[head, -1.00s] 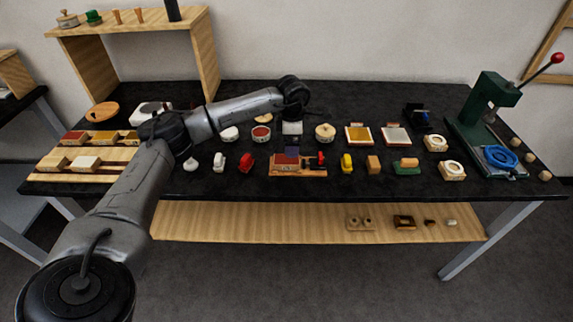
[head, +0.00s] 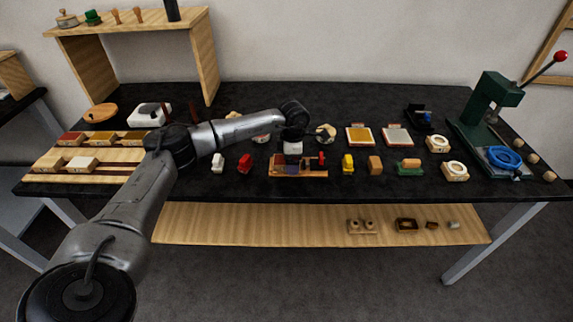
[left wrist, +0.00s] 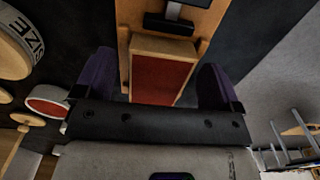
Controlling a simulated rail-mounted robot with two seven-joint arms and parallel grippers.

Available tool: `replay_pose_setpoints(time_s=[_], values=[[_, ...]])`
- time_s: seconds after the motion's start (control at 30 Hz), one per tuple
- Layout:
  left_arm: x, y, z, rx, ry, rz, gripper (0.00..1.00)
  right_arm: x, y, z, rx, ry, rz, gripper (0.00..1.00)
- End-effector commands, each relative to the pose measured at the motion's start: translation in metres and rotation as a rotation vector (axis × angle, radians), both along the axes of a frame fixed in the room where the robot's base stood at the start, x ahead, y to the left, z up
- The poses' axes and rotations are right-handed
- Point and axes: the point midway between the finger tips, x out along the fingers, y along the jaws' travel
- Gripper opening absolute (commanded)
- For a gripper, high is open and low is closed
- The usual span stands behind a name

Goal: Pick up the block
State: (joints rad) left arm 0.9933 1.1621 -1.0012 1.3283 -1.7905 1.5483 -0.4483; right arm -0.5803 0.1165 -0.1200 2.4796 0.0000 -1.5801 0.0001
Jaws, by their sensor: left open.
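A wooden block with a dark red face (left wrist: 158,80) sits in a wooden holder (head: 318,174) at the front middle of the bench. My left gripper (head: 292,168) is at this holder, pointing down. In the left wrist view my left gripper's (left wrist: 155,78) two purple fingers stand open on either side of the block, with a gap at each side. My right gripper is not in view.
A red item (head: 245,163) and a white item (head: 218,162) stand left of the holder. A yellow item (head: 348,163) and a tan block (head: 375,165) stand to its right. A green press (head: 490,110) stands at the far right. The bench front edge is clear.

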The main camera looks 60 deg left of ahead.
Motion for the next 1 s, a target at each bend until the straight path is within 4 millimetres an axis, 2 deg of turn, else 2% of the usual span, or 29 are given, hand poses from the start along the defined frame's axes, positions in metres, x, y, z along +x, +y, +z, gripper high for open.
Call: replay_pose_setpoints(time_s=[0.1,0.67,0.87,1.0], values=[[0.0001,-0.0001,0.0008,0.0,0.0,0.0,0.89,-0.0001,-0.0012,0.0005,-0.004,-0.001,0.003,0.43],[0.0001,-0.0002,0.0011,0.0,0.0,0.0,0.36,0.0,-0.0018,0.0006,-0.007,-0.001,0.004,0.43],[0.0003,-0.0002,0.0015,-0.001,-0.001,0.0,0.35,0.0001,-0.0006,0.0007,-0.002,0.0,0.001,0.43],[0.0005,0.0,0.0094,0.0,-0.002,0.0,0.35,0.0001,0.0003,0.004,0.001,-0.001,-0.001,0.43]])
